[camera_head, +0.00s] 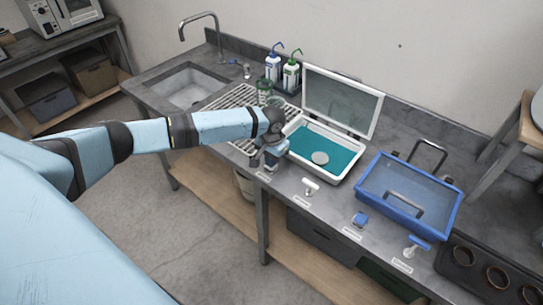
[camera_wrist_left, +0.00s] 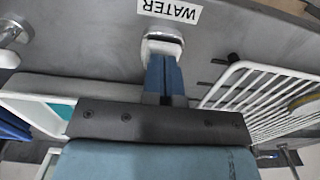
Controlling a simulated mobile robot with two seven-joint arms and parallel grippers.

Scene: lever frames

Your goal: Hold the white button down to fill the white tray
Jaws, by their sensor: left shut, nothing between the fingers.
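The white tray (camera_head: 331,178) stands on the grey counter with its clear, white-framed lid raised behind it. It holds teal liquid and a pale round disc. My left gripper (camera_head: 260,164) is at the counter's front edge, left of the tray, pointing down and covering the button in the head view. In the left wrist view the white button (camera_wrist_left: 163,44) sits beside a label reading WATER. The shut blue fingers (camera_wrist_left: 163,76) of my left gripper line up with it, their tips at or against it; whether it is pressed in is unclear. My right gripper is not in view.
A white-handled lever (camera_head: 310,187) stands right of my gripper. Further right are a blue tray (camera_head: 440,232), a blue button (camera_head: 360,220) and a blue lever (camera_head: 417,246). Behind my arm are a wire rack (camera_head: 238,98), two bottles (camera_head: 290,76) and a sink (camera_head: 188,88).

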